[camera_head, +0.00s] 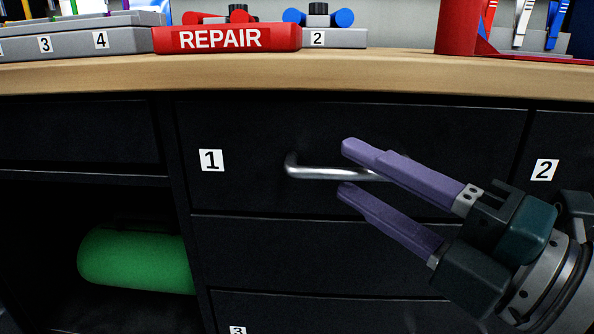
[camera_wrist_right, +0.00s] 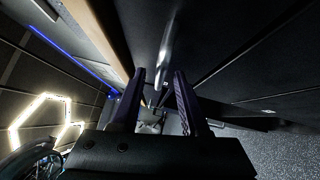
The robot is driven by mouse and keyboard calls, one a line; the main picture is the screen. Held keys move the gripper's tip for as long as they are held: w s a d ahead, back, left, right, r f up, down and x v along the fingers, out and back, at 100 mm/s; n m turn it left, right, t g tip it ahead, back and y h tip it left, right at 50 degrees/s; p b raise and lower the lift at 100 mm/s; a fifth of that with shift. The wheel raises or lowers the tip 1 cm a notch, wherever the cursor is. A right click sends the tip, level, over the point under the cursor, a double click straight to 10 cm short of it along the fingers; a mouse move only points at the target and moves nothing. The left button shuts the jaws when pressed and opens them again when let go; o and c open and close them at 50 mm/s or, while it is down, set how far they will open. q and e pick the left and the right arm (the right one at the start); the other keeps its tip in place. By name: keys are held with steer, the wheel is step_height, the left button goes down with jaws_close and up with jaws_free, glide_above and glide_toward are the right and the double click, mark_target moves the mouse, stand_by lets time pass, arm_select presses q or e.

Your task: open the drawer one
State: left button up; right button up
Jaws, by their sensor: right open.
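Drawer one (camera_head: 245,185) is a black drawer front with a white "1" label (camera_head: 211,160), and it looks shut. Its silver bar handle (camera_head: 322,173) runs level across the middle. My right gripper (camera_head: 345,168) comes in from the right with its two purple fingers apart, one above and one below the handle's line. The upper finger hides the right part of the handle. I cannot tell whether the fingers touch it. In the right wrist view the handle (camera_wrist_right: 166,50) shows ahead of the open fingers (camera_wrist_right: 160,75). My left gripper is not in view.
A wooden worktop (camera_head: 300,72) overhangs the drawers, with a red REPAIR tray (camera_head: 226,38) and grey numbered trays (camera_head: 70,44) on it. A drawer labelled 2 (camera_head: 544,170) is at the right. A green cylinder (camera_head: 135,262) lies in the open space at lower left.

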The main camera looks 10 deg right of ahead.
steer(key=shift+x, duration=0.85)
steer(key=shift+c, duration=0.2)
jaws_close()
stand_by(0.7)
